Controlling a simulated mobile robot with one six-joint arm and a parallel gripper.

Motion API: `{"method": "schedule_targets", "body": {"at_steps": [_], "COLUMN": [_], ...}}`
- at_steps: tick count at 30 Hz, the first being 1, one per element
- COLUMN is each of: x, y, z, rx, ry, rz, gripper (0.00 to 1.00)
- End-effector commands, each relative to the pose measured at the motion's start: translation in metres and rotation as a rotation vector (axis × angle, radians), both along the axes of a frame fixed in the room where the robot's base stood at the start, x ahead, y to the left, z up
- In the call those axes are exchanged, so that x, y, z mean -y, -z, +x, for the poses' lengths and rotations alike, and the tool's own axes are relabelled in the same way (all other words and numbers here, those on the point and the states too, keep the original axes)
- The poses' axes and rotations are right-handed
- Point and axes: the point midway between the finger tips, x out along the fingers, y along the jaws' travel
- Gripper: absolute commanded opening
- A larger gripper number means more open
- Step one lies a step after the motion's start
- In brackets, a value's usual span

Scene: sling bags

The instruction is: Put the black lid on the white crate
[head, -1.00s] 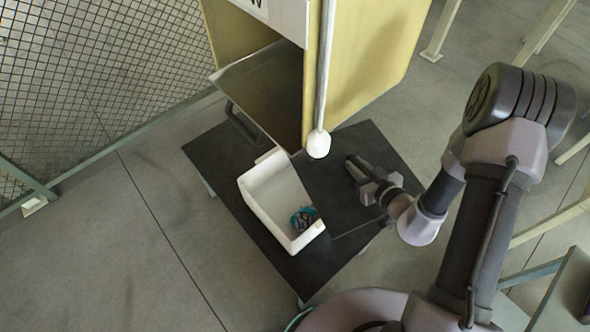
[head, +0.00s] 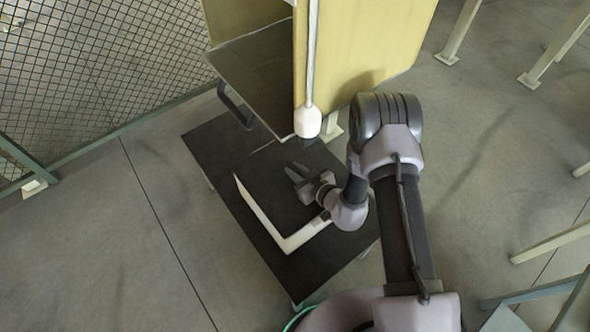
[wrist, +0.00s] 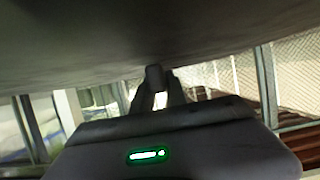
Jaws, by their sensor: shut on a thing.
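The black lid (head: 262,180) lies over the white crate (head: 299,237) and hides its inside. Only the crate's left and front edges show as a white band. My gripper (head: 297,173) is over the lid's right part and shut on it. In the wrist view the lid (wrist: 90,40) is a broad dark surface across the top, with my gripper's fingers (wrist: 158,88) reaching up to it. Whether the lid rests on the rim or hovers just above it I cannot tell.
The crate stands on a dark low table (head: 212,145). A yellow cabinet (head: 375,40) with a dark open flap (head: 255,70) rises behind it. A white-ended rod (head: 307,122) hangs close to the lid's far side. A mesh fence (head: 90,60) is at the left.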

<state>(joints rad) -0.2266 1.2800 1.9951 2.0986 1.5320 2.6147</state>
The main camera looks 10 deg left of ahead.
Motion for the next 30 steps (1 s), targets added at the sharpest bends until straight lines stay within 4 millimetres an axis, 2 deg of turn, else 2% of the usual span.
{"method": "schedule_targets", "body": {"at_steps": [30], "x": [0.0002], "y": [0.0095], "z": [0.0005], "rx": [0.001], "ry": [0.000], "rz": [0.001], "gripper": [0.00]}}
